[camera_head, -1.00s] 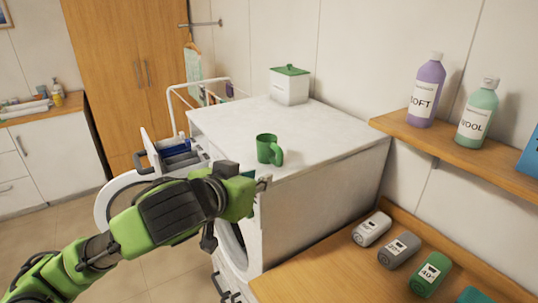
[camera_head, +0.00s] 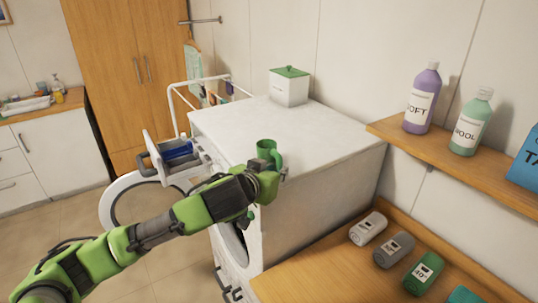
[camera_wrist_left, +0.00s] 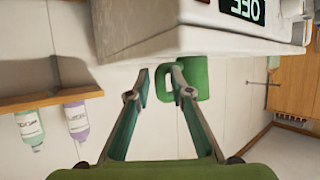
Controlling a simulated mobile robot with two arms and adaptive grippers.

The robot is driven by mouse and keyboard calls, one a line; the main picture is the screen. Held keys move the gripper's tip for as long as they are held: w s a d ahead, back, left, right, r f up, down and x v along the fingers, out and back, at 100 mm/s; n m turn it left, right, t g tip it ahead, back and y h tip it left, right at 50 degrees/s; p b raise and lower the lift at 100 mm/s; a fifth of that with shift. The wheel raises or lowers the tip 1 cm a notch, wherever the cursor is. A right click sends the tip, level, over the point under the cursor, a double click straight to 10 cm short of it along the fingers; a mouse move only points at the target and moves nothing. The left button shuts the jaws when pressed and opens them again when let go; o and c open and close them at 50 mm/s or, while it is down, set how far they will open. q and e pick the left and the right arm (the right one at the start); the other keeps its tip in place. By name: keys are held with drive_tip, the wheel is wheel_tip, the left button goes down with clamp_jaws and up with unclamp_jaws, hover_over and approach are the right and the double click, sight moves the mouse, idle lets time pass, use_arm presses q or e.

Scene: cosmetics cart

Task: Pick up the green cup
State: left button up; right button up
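The green cup (camera_head: 266,147) stands upright on the white washing machine's top (camera_head: 310,140), near its front edge. My left gripper (camera_head: 282,173) is right in front of the cup in the head view and hides its lower part. In the left wrist view the cup (camera_wrist_left: 198,78) shows beyond the fingertips, partly behind the right-hand finger. The left gripper's fingers (camera_wrist_left: 158,80) are apart, with a clear gap between them. I cannot tell whether a finger touches the cup or its handle. My right gripper is not in view.
A white box with a green lid (camera_head: 290,87) stands at the back of the machine. The detergent drawer (camera_head: 176,152) and round door (camera_head: 112,205) are open at the left. A wall shelf (camera_head: 450,145) holds bottles. Several small bottles lie on the wooden counter (camera_head: 310,280).

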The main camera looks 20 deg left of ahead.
use_arm(q)
drive_tip(key=shift+x, duration=0.85)
drive_tip(key=shift+s, duration=0.15)
clamp_jaws()
drive_tip(key=shift+r, duration=0.15)
